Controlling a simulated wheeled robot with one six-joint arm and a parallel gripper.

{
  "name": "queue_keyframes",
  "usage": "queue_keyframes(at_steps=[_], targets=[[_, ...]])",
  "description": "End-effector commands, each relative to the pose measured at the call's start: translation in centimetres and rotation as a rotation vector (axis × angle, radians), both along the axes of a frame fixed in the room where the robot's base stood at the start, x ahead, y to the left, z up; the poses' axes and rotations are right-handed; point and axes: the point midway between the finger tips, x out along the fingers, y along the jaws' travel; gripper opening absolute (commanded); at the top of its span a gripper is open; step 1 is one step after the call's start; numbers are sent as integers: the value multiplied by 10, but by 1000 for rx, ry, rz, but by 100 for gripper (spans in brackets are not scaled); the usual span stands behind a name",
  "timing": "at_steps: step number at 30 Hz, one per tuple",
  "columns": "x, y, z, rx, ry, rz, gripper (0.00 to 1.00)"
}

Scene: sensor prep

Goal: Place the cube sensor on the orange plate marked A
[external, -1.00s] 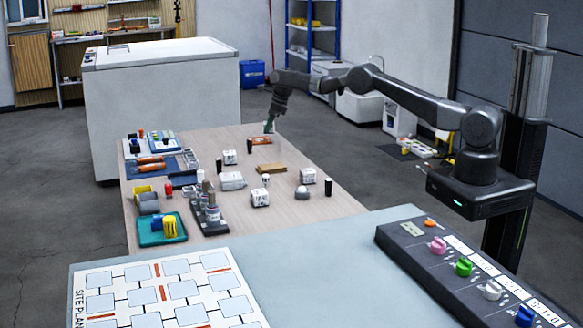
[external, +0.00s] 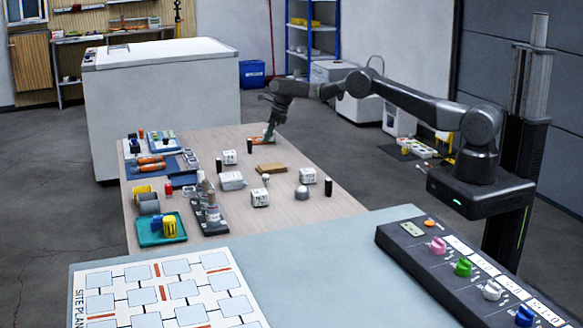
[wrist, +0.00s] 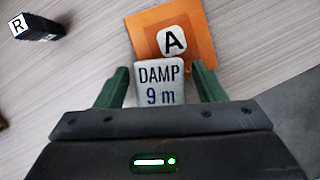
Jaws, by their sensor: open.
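The cube sensor (wrist: 160,84), a pale grey block labelled "DAMP 9 m", sits between my gripper's fingers in the wrist view. The orange plate (wrist: 148,28) marked A lies directly beyond it, and the cube overlaps its near edge in the picture. Whether the cube rests fully on the plate is hard to tell. My gripper (wrist: 160,88) is open, with green fingers on either side of the cube and small gaps beside it. In the external view, my gripper (external: 268,136) is low at the table's far end, by the orange plate (external: 255,139); the cube is not clear there.
A black piece marked R (wrist: 38,28) lies left of the plate. Several white blocks, such as one block (external: 229,157), and a brown flat piece (external: 271,168) stand nearer on the table. A teal tray (external: 150,236) is at the front left.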

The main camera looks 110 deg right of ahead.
Motion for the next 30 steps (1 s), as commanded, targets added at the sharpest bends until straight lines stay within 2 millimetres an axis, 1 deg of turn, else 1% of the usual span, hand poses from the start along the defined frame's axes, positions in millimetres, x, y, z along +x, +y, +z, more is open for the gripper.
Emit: queue_keyframes(at_steps=[4, 8, 18, 22, 27, 30], targets=[[-2, 0, 9, -1, -1, 0, 63], [-8, 2, 24, -1, -1, -1, 63], [-29, 11, 79, -2, -1, 0, 63], [-36, 14, 98, -2, -1, 0, 63], [-41, 17, 111, 0, 0, 0, 63], [-42, 17, 113, 0, 0, 0, 63]])
